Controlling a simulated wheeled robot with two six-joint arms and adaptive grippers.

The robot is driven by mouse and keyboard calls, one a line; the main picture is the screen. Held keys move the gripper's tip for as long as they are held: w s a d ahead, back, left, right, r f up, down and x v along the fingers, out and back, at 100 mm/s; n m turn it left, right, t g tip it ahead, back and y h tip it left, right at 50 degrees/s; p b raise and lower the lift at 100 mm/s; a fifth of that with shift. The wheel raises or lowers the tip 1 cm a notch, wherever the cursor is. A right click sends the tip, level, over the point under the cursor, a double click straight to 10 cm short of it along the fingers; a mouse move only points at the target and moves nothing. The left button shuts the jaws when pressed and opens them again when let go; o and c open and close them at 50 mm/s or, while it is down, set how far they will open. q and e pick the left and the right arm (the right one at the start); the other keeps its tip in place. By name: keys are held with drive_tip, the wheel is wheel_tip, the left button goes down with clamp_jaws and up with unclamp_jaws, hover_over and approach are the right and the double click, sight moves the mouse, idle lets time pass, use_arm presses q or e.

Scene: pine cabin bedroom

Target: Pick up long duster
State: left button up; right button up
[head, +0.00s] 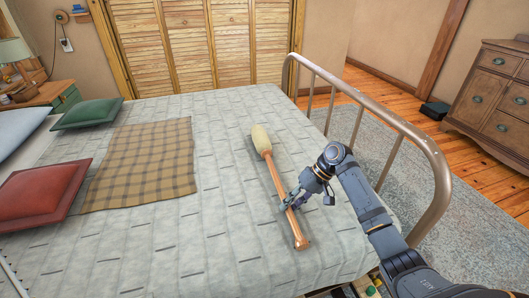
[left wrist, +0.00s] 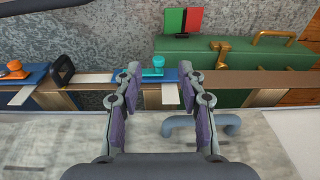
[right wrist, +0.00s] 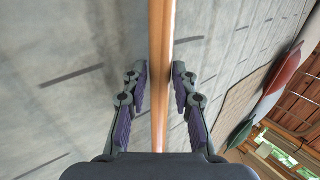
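The long duster has a pale cream head (head: 261,139) and an orange-brown wooden handle (head: 274,178). It lies along the right part of the bed, head away from me, knob end near. My right gripper (head: 290,202) is low over the bed at the handle's lower half. In the right wrist view the handle (right wrist: 161,55) runs between the two fingers, and the fingertips (right wrist: 161,75) press close on both sides of it. My left gripper is outside the head view; in the left wrist view its fingers (left wrist: 160,85) are apart with nothing between them.
The bed (head: 230,245) carries a plaid blanket (head: 145,165), a red pillow (head: 45,190) and a green pillow (head: 86,113). A metal bed rail (head: 405,130) curves close to my right arm. A wooden dresser (head: 490,95) stands at the right. A green case (left wrist: 240,65) shows in the left wrist view.

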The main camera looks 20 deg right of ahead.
clamp_jaws()
use_arm(q)
drive_tip(key=shift+r, duration=0.1)
use_arm(e)
drive_tip(key=shift+r, duration=0.2)
